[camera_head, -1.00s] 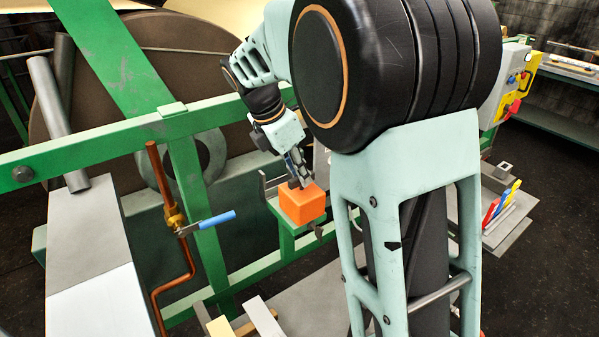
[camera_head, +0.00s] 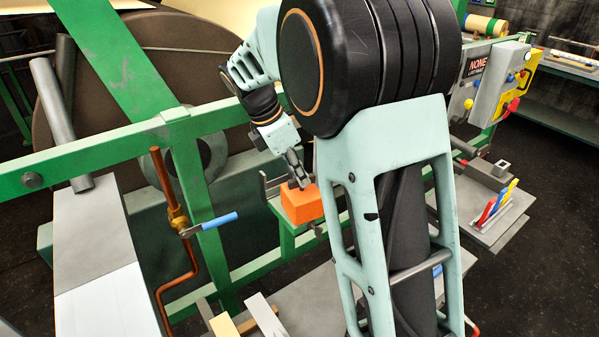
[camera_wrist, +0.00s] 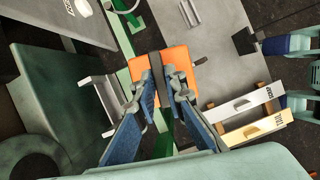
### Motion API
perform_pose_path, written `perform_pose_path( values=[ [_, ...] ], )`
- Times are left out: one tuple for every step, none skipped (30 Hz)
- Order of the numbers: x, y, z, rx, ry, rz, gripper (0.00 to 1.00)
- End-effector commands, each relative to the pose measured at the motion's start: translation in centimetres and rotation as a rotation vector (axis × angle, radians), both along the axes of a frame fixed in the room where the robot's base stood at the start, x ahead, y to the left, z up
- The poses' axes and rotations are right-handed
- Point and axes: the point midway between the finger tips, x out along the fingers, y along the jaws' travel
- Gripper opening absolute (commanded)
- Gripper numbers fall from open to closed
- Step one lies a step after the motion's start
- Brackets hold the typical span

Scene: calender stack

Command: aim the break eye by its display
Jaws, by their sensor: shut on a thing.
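The break eye looks to be the orange box (camera_head: 302,205) on a green bracket (camera_head: 287,237) at the green frame. It also shows in the wrist view (camera_wrist: 178,62). My gripper (camera_head: 299,182) is at the top of the box. In the wrist view my gripper (camera_wrist: 160,88) has its blue fingers closed on a dark upright bar (camera_wrist: 155,66) at the orange box. The display (camera_head: 478,66) on the grey panel at right reads "NONE" in red, with smaller text below that I cannot read.
A copper pipe with a blue-handled valve (camera_head: 215,223) stands left of the box. A large brown roll (camera_head: 120,60) is behind the green frame. A yellow control box (camera_head: 520,85) with a red knob is at right. Blocks labelled in black (camera_wrist: 240,105) lie below in the wrist view.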

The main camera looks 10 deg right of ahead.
Motion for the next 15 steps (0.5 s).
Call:
perform_pose_path(
  values=[
    [0.06, 0.00, 0.10, 0.000, -0.003, 0.001, 0.13],
    [0.06, 0.00, 0.10, -0.001, -0.002, 0.001, 0.16],
    [0.05, 0.00, 0.09, -0.001, -0.002, 0.001, 0.21],
    [0.05, 0.00, 0.09, -0.001, -0.002, 0.001, 0.24],
    [0.05, 0.00, 0.08, -0.001, -0.002, 0.001, 0.27],
    [0.04, 0.00, 0.07, -0.001, -0.002, 0.001, 0.28],
    [0.04, 0.00, 0.07, 0.000, -0.002, 0.001, 0.28],
    [0.04, 0.00, 0.06, 0.000, -0.001, 0.002, 0.28],
    [0.03, 0.01, 0.05, 0.000, -0.001, 0.002, 0.28],
    [0.03, 0.00, 0.04, 0.000, -0.001, 0.002, 0.28],
    [0.03, 0.01, 0.04, 0.000, -0.001, 0.001, 0.28],
    [0.03, 0.01, 0.04, 0.000, -0.001, 0.001, 0.28],
    [0.03, 0.02, 0.07, 0.000, -0.001, 0.001, 0.28],
    [0.03, 0.05, 0.13, 0.000, -0.001, 0.002, 0.28],
    [0.03, 0.14, 0.30, 0.000, -0.001, 0.002, 0.28]
  ],
)
